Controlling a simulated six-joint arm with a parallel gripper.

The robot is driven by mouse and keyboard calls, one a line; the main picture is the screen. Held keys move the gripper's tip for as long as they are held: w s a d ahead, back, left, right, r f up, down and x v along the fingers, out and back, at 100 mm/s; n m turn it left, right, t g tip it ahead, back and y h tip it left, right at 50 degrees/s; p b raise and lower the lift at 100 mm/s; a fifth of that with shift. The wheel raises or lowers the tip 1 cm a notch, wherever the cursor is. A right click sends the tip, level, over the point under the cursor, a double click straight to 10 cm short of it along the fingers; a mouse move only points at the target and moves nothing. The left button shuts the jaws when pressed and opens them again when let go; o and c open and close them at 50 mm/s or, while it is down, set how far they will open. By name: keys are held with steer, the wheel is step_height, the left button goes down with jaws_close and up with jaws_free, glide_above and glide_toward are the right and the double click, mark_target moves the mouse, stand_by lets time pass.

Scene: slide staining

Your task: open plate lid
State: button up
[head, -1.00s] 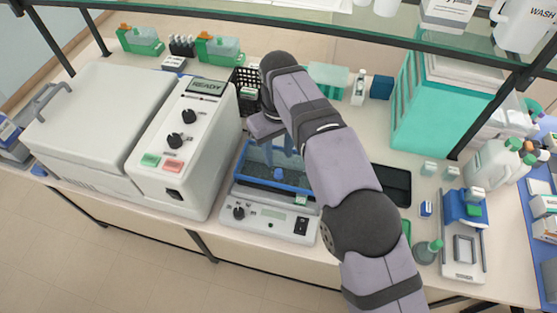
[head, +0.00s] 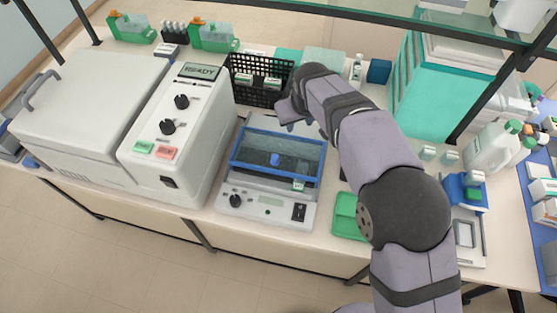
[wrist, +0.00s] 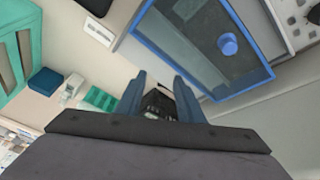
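The plate lid (head: 250,174) is a clear panel in a blue frame with a round blue knob (head: 275,159). It lies over the top of a white bench device (head: 268,205) with a dial, small display and black switch. In the wrist view the lid (wrist: 263,74) and its knob (wrist: 229,44) are at the upper right. My gripper (wrist: 160,80) is open, its two blue-grey fingers apart, beside the lid and not touching the knob. A dark object shows between the fingers, apparently beyond them. In the head view my arm hides most of the gripper.
A large white machine (head: 181,130) reading READY stands left of the device. A black basket (head: 258,98) is behind, with teal boxes further back. A green tray (head: 346,216) lies to the right, partly behind my arm. The bench front edge is close to the device.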

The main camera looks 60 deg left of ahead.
mark_target(276, 158)
steer(key=w+f+y, duration=0.1)
steer(key=w+d+f+t+y+b, duration=0.1)
steer(key=w, duration=0.1)
steer(key=shift+d+f+y, duration=0.1)
steer(key=shift+f+y, duration=0.15)
steer(key=shift+y, duration=0.15)
steer(key=shift+d+f+y, duration=0.2)
steer(key=shift+d+y, duration=0.05)
steer(key=shift+y, duration=0.15)
steer(key=s+d+y, duration=0.1)
steer(key=s+d+n+y+b, duration=0.1)
steer(key=s+d, duration=0.1)
steer(key=s+d+y+b, duration=0.1)
steer(key=s, duration=0.1)
steer(key=shift+s+d+f+n+g+y, duration=0.15)
steer(key=shift+d+f+n+g+y, duration=0.15)
steer(key=s+d+r+g+y, duration=0.2)
steer(key=s+d+y, duration=0.1)
steer(key=s+d, duration=0.3)
steer(key=shift+n+h, duration=0.3)
steer(key=shift+n, duration=0.1)
steer(key=shift+s+p+x, duration=0.25)
steer(key=shift+x, duration=1.05)
steer(key=shift+s+p+x, duration=0.2)
steer(key=shift+s+x, duration=0.05)
steer(key=shift+x, duration=1.1)
steer(key=shift+s+p+x, duration=0.25)
steer(key=shift+x, duration=1.05)
jaws_close()
